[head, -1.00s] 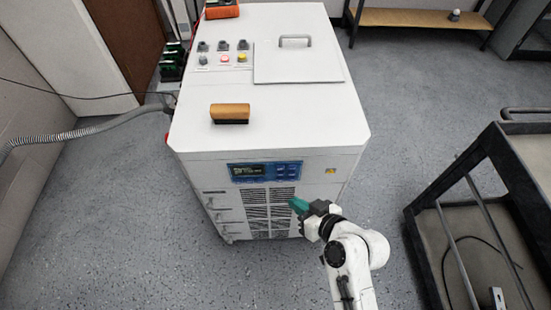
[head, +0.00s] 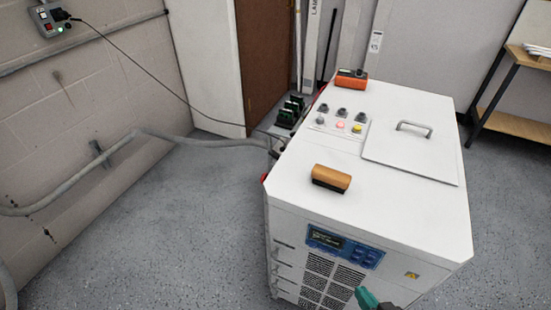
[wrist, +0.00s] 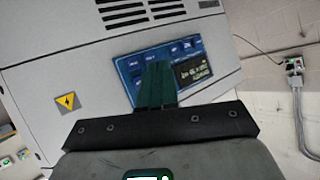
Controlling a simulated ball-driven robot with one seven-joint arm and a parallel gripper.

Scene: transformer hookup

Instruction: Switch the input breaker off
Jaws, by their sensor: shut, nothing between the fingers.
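A small grey wall box (head: 47,18) with green and red parts is at the upper left of the head view, with a dark cable running from it. I cannot tell whether it is the input breaker, or read its switch position. My gripper (head: 365,298) shows its green fingertips at the bottom edge of the head view, in front of the white cabinet. In the wrist view, my gripper (wrist: 155,85) has its green fingers together and empty, overlapping the blue display panel (wrist: 195,68). I cannot tell whether they touch it.
The white cabinet (head: 420,222) carries a brown-handled brush (head: 331,179), an orange item (head: 351,79), several buttons and a lid with a handle (head: 413,128). A grey conduit (head: 100,155) runs along the left wall. A wooden shelf (head: 515,124) stands at right.

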